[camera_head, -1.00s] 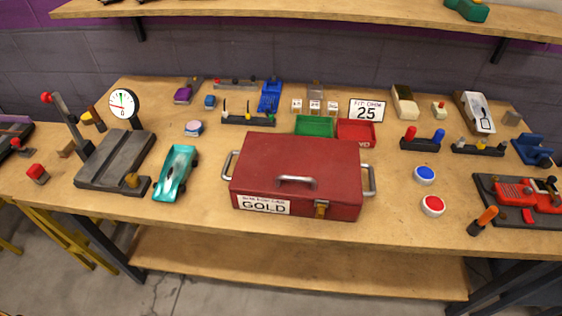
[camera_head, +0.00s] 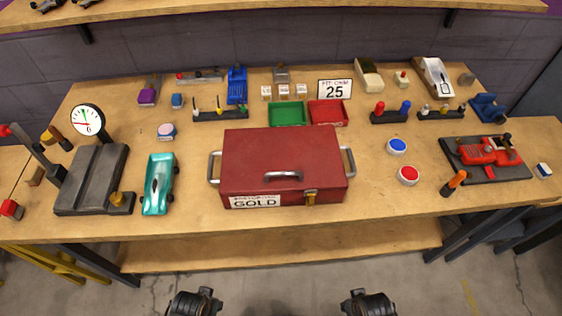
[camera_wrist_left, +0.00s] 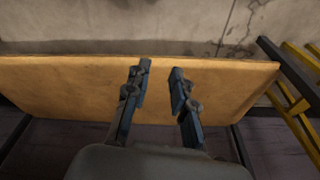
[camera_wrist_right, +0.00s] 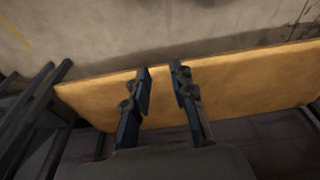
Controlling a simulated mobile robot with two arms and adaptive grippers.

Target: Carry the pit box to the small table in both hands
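The pit box is a closed red metal case (camera_head: 270,150) with a top handle, a gold latch and a "GOLD" label. It sits flat near the front edge of the workbench, with a silver handle on its left side (camera_head: 214,168) and another on its right side (camera_head: 348,162). My two arms show only at the bottom of the head view, in front of the bench and apart from the box. In the left wrist view my left gripper (camera_wrist_left: 160,75) is open and empty. In the right wrist view my right gripper (camera_wrist_right: 160,75) is open and empty. The small table is not identifiable.
The workbench (camera_head: 220,222) carries a teal car (camera_head: 158,183) and a dial scale (camera_head: 92,178) left of the box. Green (camera_head: 288,113) and red trays (camera_head: 328,112) stand behind it. Blue (camera_head: 397,146) and red buttons (camera_head: 408,175) and an orange-handled tool (camera_head: 453,183) are right.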

